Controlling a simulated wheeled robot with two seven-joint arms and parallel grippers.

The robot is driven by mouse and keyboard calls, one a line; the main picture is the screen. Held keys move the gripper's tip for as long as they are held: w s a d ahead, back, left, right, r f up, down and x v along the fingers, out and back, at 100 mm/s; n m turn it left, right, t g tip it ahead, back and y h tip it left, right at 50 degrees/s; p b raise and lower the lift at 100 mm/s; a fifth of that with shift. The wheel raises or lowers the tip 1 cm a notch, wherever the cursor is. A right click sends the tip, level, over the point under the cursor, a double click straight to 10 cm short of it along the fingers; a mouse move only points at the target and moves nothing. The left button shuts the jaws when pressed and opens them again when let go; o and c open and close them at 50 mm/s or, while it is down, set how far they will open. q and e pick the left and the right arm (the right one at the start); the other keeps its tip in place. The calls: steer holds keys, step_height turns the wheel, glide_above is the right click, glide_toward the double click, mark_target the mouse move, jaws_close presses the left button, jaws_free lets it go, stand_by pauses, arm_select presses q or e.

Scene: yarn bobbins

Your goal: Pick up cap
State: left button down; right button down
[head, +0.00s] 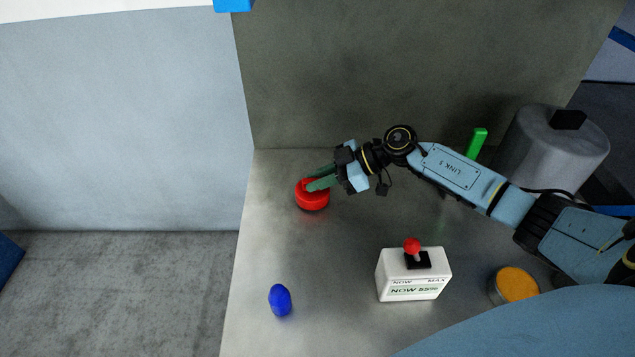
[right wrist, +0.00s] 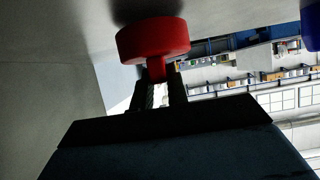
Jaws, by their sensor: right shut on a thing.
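The cap is a round red piece (head: 313,201) with a small raised grip, near the back left of the grey table. My right gripper (head: 318,183) reaches it from the right with its green fingers. In the right wrist view the red cap (right wrist: 153,40) sits at the fingertips, and its narrow tab is between the two fingers (right wrist: 158,88). The gripper is shut on that tab. I cannot tell whether the cap touches the table. My left gripper is not in view.
A white box (head: 412,285) with a red-knobbed lever stands front centre on the table (head: 340,270). A blue rounded piece (head: 280,300) is at front left. An orange-topped round container (head: 517,285) is at right, and a grey cylinder (head: 550,150) stands behind my right arm.

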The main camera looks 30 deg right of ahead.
step_height(320, 180, up, 17)
steer(key=p, duration=0.1)
steer(key=shift+p, duration=0.35)
